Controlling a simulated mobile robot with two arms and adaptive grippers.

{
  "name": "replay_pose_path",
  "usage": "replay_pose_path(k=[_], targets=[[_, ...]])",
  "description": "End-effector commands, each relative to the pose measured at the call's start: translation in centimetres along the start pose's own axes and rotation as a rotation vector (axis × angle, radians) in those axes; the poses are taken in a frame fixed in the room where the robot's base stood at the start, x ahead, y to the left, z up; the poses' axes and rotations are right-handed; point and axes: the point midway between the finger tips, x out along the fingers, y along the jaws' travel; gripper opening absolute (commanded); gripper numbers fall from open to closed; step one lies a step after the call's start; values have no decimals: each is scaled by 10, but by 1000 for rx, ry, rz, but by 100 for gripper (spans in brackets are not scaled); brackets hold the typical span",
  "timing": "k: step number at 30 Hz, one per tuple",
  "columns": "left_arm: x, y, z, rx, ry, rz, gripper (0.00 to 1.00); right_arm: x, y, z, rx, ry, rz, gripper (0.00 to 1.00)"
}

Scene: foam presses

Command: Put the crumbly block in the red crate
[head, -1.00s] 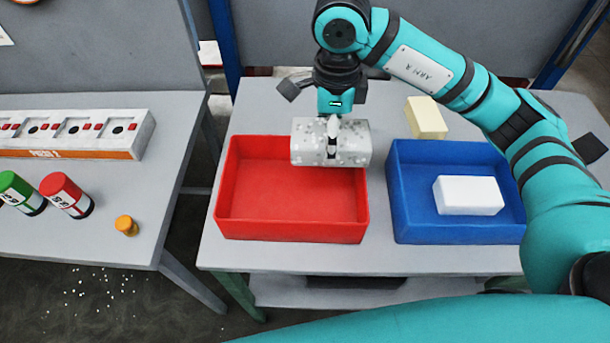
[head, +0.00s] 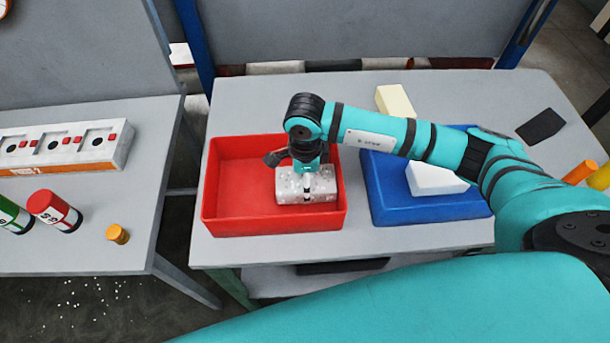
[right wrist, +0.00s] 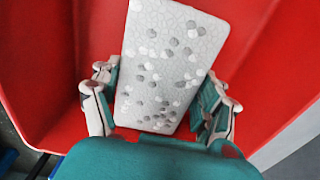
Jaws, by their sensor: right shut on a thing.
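The crumbly block (head: 289,184), pale with grey and white specks, is inside the red crate (head: 225,226), towards its right side. In the right wrist view the block (right wrist: 165,50) lies between both fingers, with the red crate (right wrist: 50,55) around it. My right gripper (head: 307,191) is shut on the block, pointing down into the crate; it also shows in the right wrist view (right wrist: 163,88). I cannot tell whether the block touches the crate floor. My left gripper is not in view.
A blue crate (head: 388,212) holding a white block (head: 425,180) stands to the right, partly behind my arm. A cream block (head: 394,101) and a dark pad (head: 541,125) lie on the table. The left table bears a fixture (head: 75,147), canisters (head: 54,210) and an orange cap (head: 117,234).

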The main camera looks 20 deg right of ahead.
Motion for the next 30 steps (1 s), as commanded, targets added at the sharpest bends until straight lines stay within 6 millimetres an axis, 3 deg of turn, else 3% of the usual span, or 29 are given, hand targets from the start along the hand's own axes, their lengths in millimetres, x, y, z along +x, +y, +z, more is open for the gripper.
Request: replay_pose_path(k=[10, 11, 16, 25, 27, 30], targets=[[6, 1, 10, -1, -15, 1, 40, 5, 0, 0, -1, 0, 0, 49], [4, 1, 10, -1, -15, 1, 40, 3, 0, 0, -1, 0, 0, 78], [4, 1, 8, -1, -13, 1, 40, 3, 0, 0, 0, 0, 0, 100], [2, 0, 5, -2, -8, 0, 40, 1, 0, 0, 0, 0, 0, 100], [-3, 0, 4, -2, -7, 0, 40, -3, 0, 0, 0, 0, 1, 100], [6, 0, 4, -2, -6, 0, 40, -13, -1, 1, -2, -2, -2, 100]])
